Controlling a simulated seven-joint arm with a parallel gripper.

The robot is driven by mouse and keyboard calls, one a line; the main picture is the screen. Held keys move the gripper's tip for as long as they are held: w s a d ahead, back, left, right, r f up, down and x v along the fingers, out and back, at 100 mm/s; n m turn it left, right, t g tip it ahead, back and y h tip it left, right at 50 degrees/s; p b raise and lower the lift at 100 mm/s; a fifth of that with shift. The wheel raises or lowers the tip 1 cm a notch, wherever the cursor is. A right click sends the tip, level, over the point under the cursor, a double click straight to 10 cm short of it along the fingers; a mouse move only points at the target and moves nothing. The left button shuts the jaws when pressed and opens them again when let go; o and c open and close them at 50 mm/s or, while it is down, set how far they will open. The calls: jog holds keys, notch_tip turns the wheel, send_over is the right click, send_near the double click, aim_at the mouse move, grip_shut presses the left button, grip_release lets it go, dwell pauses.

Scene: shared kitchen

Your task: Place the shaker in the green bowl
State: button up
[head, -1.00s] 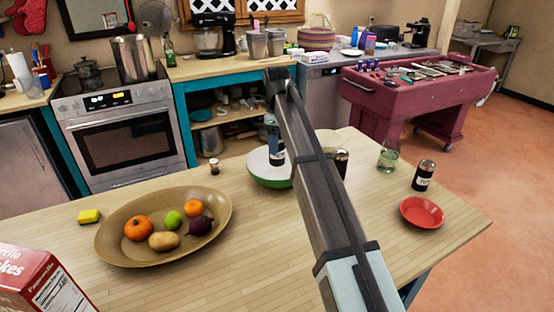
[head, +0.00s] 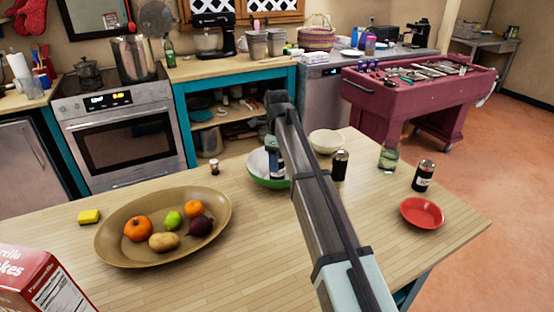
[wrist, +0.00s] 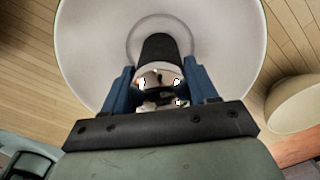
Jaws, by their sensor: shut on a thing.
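The green bowl (head: 262,180) stands on the wooden table, its white inside facing up. In the wrist view its pale inside (wrist: 90,45) fills most of the upper middle. The shaker (wrist: 158,50), dark with a shiny metal end, is upright between the blue fingers of my gripper (wrist: 159,82), which is shut on it. In the head view my gripper (head: 276,148) is over the bowl and the shaker (head: 277,170) shows partly inside the rim. I cannot tell whether its base touches the bowl. My arm hides the bowl's right side.
A cream bowl (head: 327,141) and a dark jar (head: 340,166) stand just right of my arm. Farther right are a glass jar (head: 387,157), a dark labelled jar (head: 424,176) and a red dish (head: 422,213). A fruit platter (head: 125,253) lies left.

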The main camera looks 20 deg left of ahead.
jog(key=o, duration=1.1)
jog(key=shift+r, duration=0.15)
notch_tip(320, 180, up, 12)
